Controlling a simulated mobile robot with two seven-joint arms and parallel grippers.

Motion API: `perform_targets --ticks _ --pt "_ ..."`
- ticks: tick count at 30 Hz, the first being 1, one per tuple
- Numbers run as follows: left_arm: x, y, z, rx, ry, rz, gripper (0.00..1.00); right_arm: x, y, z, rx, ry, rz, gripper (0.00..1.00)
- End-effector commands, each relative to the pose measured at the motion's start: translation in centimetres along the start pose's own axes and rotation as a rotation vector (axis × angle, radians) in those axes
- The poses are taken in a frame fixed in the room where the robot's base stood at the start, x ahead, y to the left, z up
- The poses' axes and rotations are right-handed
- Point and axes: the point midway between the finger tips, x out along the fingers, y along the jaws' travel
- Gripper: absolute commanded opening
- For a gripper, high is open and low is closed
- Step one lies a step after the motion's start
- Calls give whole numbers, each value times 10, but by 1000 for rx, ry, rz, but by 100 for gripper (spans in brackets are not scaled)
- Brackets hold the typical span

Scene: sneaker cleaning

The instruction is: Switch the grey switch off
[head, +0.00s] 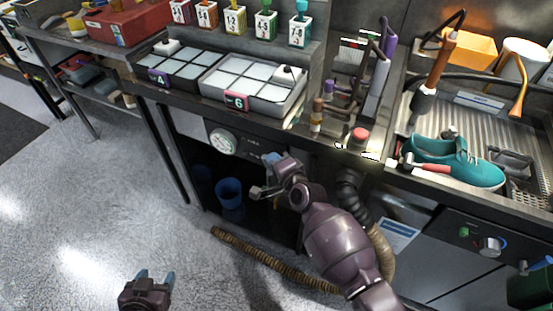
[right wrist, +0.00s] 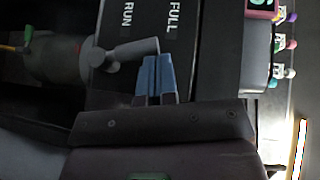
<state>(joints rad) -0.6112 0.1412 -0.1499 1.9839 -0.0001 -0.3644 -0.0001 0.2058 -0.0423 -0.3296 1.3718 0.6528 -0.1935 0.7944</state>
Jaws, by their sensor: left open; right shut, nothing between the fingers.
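The grey switch (right wrist: 126,53) shows in the right wrist view as a lever on a dark panel marked RUN and FULL. Its tip lies right by my right gripper's blue fingertips (right wrist: 155,76); I cannot tell whether they touch. In the head view my right gripper (head: 271,158) is at the dark front below the bench top, right of the round dial. It is shut and empty. I cannot make out the switch clearly in the head view. My left gripper (head: 155,277) is open and empty over the floor at the bottom left.
A round white dial (head: 222,142) is on the bench front. A blue bucket (head: 230,192) stands below, beside a brown ribbed hose (head: 265,257). A teal sneaker (head: 452,158) lies on the right bench. The floor at left is clear.

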Motion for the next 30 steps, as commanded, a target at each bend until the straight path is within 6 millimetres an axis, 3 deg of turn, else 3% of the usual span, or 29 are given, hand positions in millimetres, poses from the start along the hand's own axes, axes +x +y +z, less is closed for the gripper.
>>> perform_targets --ticks 9,30 --pt "0 0 -16 2 20 1 58 4 -3 1 0 1 -3 0" --pt "-2 -1 -18 4 22 1 58 4 -6 0 0 2 -5 0"
